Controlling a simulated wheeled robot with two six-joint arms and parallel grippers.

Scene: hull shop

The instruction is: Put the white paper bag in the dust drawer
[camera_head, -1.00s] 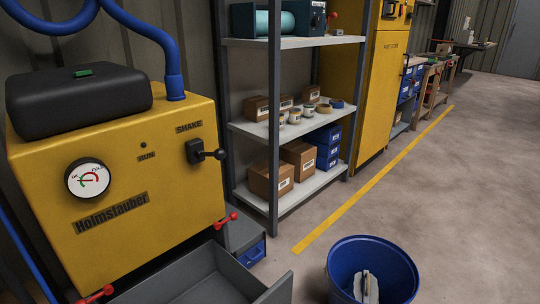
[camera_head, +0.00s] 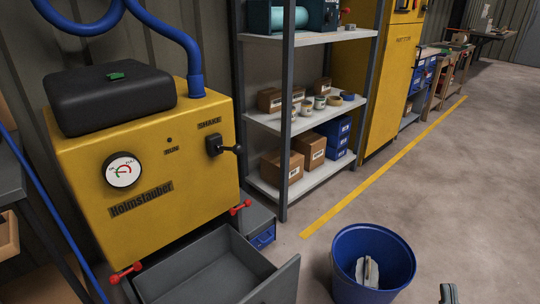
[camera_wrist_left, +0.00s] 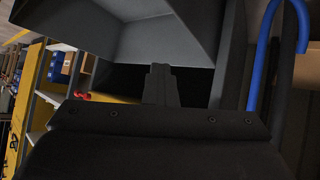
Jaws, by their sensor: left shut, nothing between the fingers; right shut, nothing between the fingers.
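The dust drawer (camera_head: 207,267) is grey, pulled open below the yellow machine, and its visible floor looks bare. A pale, upright object (camera_head: 367,271) stands inside a blue bin to the right of the drawer. It may be the white paper bag, but its shape is too small to tell. No other white bag shows. My right gripper (camera_head: 449,293) is at the bottom edge, right of the bin, shut and empty. My left gripper (camera_wrist_left: 161,85) is shut and empty in the left wrist view, in front of grey sheet-metal surfaces; it is outside the head view.
The blue bin (camera_head: 374,256) stands on open floor. The yellow machine (camera_head: 150,160) has red-knobbed latches (camera_head: 126,273) beside the drawer. A shelf (camera_head: 302,123) with boxes and tins stands behind. A dark bench edge (camera_head: 10,180) is at the far left. Floor to the right is clear.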

